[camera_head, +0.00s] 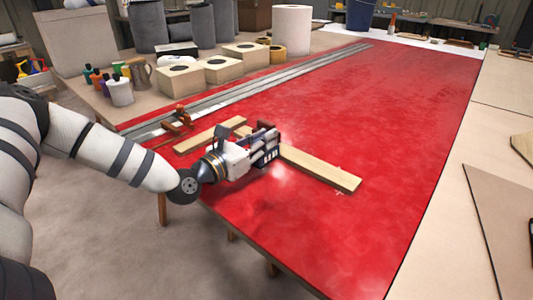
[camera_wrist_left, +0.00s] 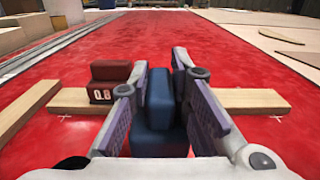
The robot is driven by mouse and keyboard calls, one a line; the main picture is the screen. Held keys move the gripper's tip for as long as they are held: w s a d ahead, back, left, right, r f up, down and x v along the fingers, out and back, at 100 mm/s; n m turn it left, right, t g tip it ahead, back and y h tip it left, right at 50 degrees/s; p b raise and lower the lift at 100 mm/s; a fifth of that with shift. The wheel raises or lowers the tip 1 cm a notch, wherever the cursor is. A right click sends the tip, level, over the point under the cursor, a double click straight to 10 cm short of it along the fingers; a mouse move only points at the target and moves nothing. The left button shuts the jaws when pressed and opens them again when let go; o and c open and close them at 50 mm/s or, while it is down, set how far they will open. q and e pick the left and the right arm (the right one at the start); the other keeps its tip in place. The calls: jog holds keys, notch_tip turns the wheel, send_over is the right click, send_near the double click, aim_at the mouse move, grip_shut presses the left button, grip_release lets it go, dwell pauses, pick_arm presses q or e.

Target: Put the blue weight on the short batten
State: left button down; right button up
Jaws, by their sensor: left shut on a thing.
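My left gripper (camera_head: 268,146) is shut on the blue weight (camera_wrist_left: 160,140), whose upper block is between the fingers in the wrist view. A light wooden batten (camera_head: 325,170) lies across the red table under or behind the gripper; it shows on both sides of the weight in the wrist view (camera_wrist_left: 250,98). I cannot tell whether the blue weight touches it. A second batten (camera_head: 208,136), which looks shorter, lies at an angle to the left and also shows in the wrist view (camera_wrist_left: 25,108). A dark red weight marked 0.8 (camera_wrist_left: 105,90) sits on the crosswise batten's left part. My right gripper is not in view.
The red table top (camera_head: 400,120) is clear beyond and to the right. Long metal strips (camera_head: 260,86) run along its left side, with an orange-brown tool (camera_head: 178,118) near their close end. Boxes (camera_head: 180,79) and bottles (camera_head: 121,92) stand farther left.

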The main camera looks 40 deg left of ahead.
pick_arm(q)
notch_tip(320, 180, down, 4)
jog(key=shift+w+r+b, duration=0.1)
jog(key=shift+r+b, duration=0.1)
jog(key=shift+b, duration=0.35)
jog(key=shift+r, duration=0.3)
jog(key=shift+f, duration=0.2)
jog(key=c, duration=1.9)
grip_release()
jog(key=shift+f, duration=0.15)
jog(key=o, duration=0.4)
